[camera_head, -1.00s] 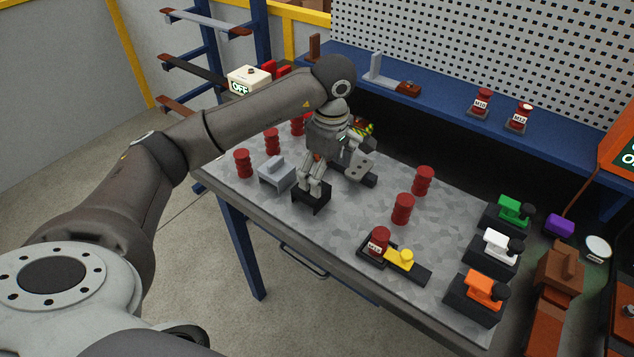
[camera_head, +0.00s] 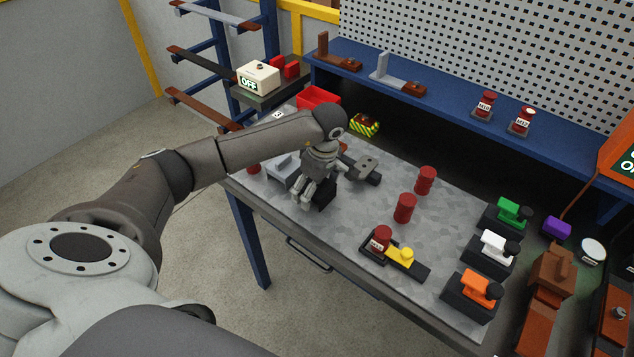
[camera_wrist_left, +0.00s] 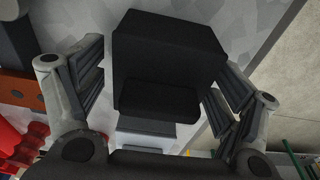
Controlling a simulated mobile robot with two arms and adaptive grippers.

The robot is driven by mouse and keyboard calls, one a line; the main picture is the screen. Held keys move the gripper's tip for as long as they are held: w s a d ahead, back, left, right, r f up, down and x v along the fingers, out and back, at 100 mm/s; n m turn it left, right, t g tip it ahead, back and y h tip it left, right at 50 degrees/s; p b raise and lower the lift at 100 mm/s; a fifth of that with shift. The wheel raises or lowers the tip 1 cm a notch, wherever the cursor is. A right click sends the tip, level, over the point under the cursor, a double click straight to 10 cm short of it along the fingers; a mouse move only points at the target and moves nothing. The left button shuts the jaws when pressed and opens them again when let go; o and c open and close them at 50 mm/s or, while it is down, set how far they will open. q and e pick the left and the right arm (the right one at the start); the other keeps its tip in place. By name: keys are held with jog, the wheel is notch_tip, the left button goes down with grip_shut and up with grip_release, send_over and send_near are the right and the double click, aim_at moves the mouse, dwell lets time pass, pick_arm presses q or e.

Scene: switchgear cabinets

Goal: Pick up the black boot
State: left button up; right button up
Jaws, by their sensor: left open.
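The black boot (camera_head: 322,197) is a dark block on the grey tabletop, left of the middle of the bench, partly hidden by my left gripper in the head view. My left gripper (camera_head: 313,199) points down at it with its fingers low around it. In the left wrist view the boot (camera_wrist_left: 168,50) lies between the two open fingers (camera_wrist_left: 158,88), one on each side. I cannot tell whether either finger touches it. My right gripper is not in view.
A grey block (camera_head: 281,167) stands close left of the gripper, and a grey and black part (camera_head: 365,168) lies behind right. Red barrels (camera_head: 405,208) and a yellow-handled base (camera_head: 402,255) stand to the right. The tabletop in front is clear.

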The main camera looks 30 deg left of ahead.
pick_arm(q)
jog(key=shift+f, duration=0.15)
jog(key=shift+c, duration=0.3)
jog(key=c, duration=1.1)
jog(key=shift+o, duration=0.2)
